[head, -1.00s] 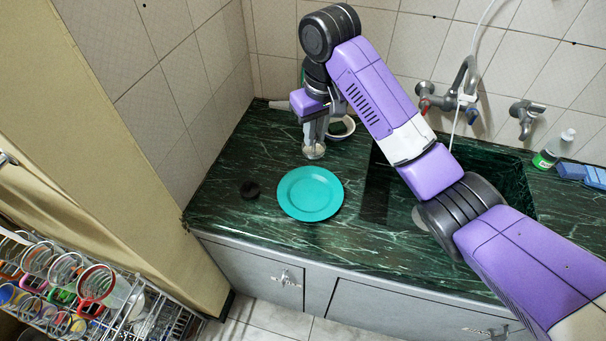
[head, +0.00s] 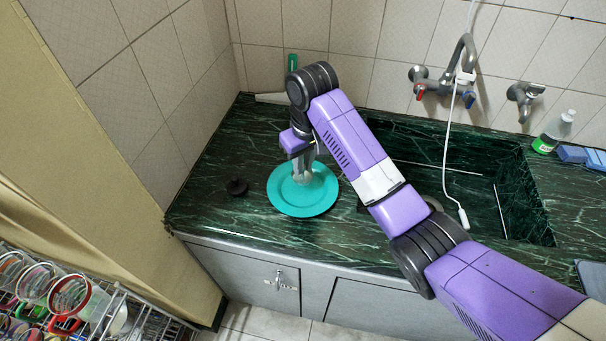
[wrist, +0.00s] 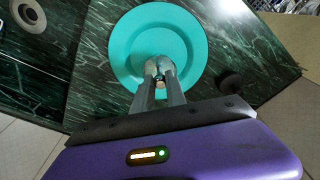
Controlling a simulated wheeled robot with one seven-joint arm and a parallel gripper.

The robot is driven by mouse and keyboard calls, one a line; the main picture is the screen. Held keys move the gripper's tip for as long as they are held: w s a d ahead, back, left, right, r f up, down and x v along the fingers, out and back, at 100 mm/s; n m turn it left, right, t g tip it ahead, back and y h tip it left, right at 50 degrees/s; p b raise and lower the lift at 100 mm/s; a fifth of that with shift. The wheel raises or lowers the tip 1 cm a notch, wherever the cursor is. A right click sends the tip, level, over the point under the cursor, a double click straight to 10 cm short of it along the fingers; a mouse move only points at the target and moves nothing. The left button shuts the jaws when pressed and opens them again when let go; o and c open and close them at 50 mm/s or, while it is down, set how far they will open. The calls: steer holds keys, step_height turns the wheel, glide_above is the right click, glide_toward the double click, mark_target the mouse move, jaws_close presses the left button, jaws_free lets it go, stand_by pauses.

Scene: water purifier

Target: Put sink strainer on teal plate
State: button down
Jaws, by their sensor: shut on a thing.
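The teal plate (head: 285,205) lies flat on the dark green marble counter, left of the sink. It fills the upper middle of the wrist view (wrist: 195,40). My gripper (head: 302,172) is over the plate's upper middle, pointing down. In the wrist view my gripper (wrist: 159,68) has its fingers close together on the small metallic sink strainer (wrist: 159,82). The strainer is mostly hidden by the fingers. I cannot tell whether it touches the plate.
A small black round object (head: 236,186) lies left of the plate. The sink (head: 470,190) is on the right, with a tap (head: 462,60) behind it and a white hose hanging in. A green-labelled bottle (head: 553,132) and blue sponges (head: 580,155) stand at the far right.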

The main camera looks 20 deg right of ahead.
mark_target(303, 178)
steer(key=shift+f, duration=2.15)
steer(key=c, duration=1.4)
jaws_free()
steer(key=shift+f, duration=0.1)
steer(key=shift+o, duration=0.2)
step_height(303, 178, up, 12)
steer(key=s+p, duration=0.1)
steer(key=p, duration=0.1)
steer(key=shift+s+d+p, duration=0.15)
steer(key=shift+s+p, duration=0.05)
steer(key=shift+p, duration=0.1)
